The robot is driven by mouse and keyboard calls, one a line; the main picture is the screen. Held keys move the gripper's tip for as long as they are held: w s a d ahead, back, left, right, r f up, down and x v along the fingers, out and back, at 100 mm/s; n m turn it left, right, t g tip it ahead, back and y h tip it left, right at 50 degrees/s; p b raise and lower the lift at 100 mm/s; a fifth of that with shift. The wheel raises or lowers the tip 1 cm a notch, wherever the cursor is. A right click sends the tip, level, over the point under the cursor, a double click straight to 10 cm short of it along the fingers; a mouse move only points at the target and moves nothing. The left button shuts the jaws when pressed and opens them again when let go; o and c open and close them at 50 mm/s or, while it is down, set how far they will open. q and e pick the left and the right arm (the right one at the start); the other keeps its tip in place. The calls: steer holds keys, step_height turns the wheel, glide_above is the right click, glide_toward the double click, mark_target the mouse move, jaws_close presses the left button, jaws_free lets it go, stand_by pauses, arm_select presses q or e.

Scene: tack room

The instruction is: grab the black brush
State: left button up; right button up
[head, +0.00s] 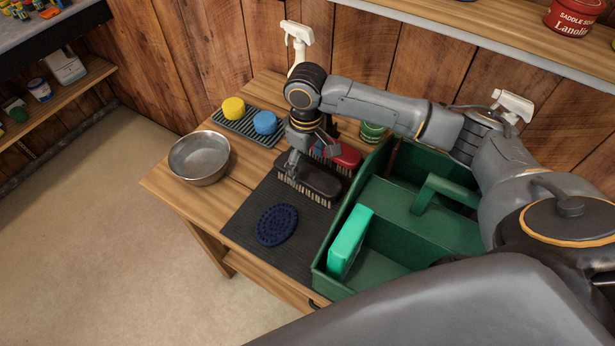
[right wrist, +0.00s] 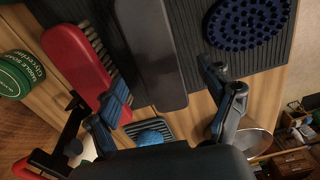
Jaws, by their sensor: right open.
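The black brush (head: 320,180) lies bristles down on a dark ribbed mat (head: 245,225) on the wooden table. My right gripper (head: 292,165) is open and empty, pointing down over the brush's left end. In the right wrist view the fingers of my right gripper (right wrist: 168,85) are spread to either side of the brush; I cannot tell whether they touch it. My left gripper is not in view.
A red brush (head: 346,156) lies close behind the black one. A blue oval curry comb (head: 277,225) lies in front. A green tote (head: 318,265) stands on the right. A metal bowl (head: 199,158), yellow sponge (head: 233,107) and blue sponge (head: 265,122) are at the left and back.

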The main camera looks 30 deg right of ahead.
mark_target(307, 173)
step_height(307, 173, down, 4)
steer(key=shift+d+f+p, duration=0.15)
steer(key=shift+f+p, duration=0.05)
steer(key=shift+p, duration=0.5)
steer(key=shift+f, duration=0.4)
steer(key=shift+c, duration=0.2)
steer(key=c, duration=1.4)
steer(key=shift+o, duration=0.2)
steer(key=shift+r, duration=0.1)
